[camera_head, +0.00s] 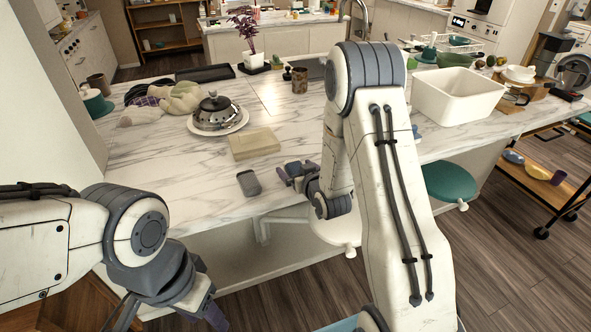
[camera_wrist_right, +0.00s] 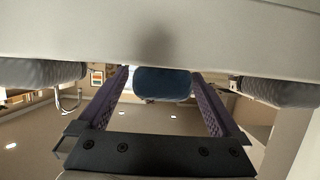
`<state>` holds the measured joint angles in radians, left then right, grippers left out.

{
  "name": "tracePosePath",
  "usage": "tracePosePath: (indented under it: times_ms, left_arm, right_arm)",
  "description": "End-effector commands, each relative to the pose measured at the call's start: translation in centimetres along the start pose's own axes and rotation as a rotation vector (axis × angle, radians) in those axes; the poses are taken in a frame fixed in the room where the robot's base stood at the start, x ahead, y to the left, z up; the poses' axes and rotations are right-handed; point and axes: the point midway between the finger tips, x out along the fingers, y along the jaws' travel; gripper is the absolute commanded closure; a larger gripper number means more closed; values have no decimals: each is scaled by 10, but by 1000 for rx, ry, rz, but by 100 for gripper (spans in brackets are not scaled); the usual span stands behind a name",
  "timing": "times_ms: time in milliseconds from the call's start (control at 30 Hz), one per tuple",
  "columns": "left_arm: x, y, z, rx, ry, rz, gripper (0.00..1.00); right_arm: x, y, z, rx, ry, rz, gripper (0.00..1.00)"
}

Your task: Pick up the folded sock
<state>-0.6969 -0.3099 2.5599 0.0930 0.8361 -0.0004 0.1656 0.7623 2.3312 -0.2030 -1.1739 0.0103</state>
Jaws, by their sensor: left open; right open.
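A small rounded grey thing, which looks like the folded sock (camera_head: 249,183), lies on the marble counter near its front edge. My right gripper (camera_head: 290,173) is just to its right, low by the counter edge, with a gap between them. In the right wrist view a dark blue rounded thing (camera_wrist_right: 163,85) shows beyond and between the two purple fingers, which are apart; it seems to be the same sock. My right gripper is open and empty. My left gripper (camera_head: 168,316) is open and empty at the bottom left, below the counter and partly cut off by the frame.
A beige flat block (camera_head: 254,143) lies behind the sock. A silver domed dish on a plate (camera_head: 218,113) and a pale plush toy (camera_head: 181,98) stand further back. A white basin (camera_head: 457,97) is at the right. A green stool (camera_head: 449,182) stands below the counter's front edge.

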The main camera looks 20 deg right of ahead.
Motion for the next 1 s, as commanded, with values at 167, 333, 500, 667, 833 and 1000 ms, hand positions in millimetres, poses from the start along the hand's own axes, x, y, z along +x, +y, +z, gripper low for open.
tracePosePath:
  times_ms: [167, 333, 500, 667, 833, 1000]
  left_arm:
    - [0, 0, 0, 0, 0, 0, 50]
    - [0, 0, 0, 0, 0, 0, 50]
    - [0, 0, 0, 0, 0, 0, 50]
    - [1, 0, 0, 0, 0, 0, 50]
    - [3, 0, 0, 0, 0, 0, 50]
    - [7, 0, 0, 0, 0, 0, 50]
  right_arm:
    - [0, 0, 0, 0, 0, 0, 19]
    - [0, 0, 0, 0, 0, 0, 84]
    - [0, 0, 0, 0, 0, -1, 90]
    - [-1, 0, -2, 0, 1, -1, 90]
    - [-5, 0, -12, -1, 3, -1, 90]
    - [-14, 0, -38, -2, 8, -1, 90]
